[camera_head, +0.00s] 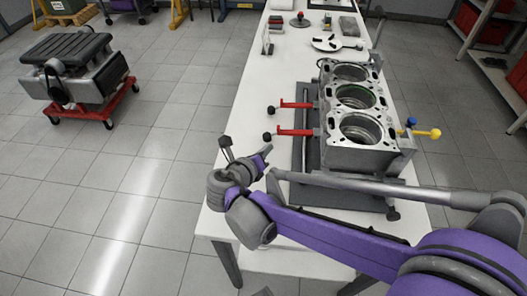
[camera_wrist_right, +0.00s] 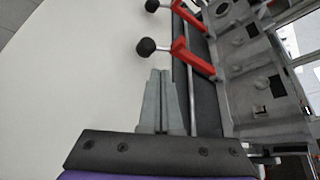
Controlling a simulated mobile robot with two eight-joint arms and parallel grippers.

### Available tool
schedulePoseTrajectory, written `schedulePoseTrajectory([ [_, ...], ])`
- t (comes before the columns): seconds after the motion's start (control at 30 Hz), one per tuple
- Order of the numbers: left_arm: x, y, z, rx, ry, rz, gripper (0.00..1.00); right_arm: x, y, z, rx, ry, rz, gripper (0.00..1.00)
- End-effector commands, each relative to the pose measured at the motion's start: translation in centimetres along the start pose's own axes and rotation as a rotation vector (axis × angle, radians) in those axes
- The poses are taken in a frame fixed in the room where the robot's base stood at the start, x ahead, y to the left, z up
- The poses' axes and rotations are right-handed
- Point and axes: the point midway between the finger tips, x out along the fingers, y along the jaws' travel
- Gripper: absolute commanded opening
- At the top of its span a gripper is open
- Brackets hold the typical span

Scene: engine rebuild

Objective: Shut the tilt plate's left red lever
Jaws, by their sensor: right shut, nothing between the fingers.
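The grey engine block (camera_head: 358,150) sits on the dark tilt plate (camera_head: 300,180) on the white bench. Two red levers stick out from its left side, each with a black knob: the nearer lever (camera_head: 295,132) and the farther lever (camera_head: 297,104). In the right wrist view, the nearer lever (camera_wrist_right: 192,58) and its knob show just beyond my fingertips, and the farther lever (camera_wrist_right: 184,10) is at the top edge. My right gripper (camera_head: 268,150) is shut and empty, close to the nearer knob; its fingers (camera_wrist_right: 160,72) appear apart from it. My left gripper is not in view.
Yellow-knobbed (camera_head: 434,133) and blue-knobbed (camera_head: 412,122) handles stick out at the block's right. A round grey part (camera_head: 326,44) and small items lie farther back on the bench (camera_head: 240,130). A red wheeled stand (camera_head: 100,112) is on the floor at left. The bench left of the levers is clear.

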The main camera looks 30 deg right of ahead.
Motion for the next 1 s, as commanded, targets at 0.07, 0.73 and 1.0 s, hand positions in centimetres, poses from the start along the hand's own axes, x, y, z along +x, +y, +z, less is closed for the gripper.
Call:
schedulePoseTrajectory([
  [0.07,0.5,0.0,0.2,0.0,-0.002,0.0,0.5,1.8,0.0,-0.2,0.001,0.003,-0.004,0.0],
  [0.73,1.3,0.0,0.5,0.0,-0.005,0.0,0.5,6.4,0.0,0.0,0.001,0.0,0.001,0.0],
  [1.0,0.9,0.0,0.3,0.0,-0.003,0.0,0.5,6.2,-0.2,0.3,0.019,0.0,0.011,0.0],
])
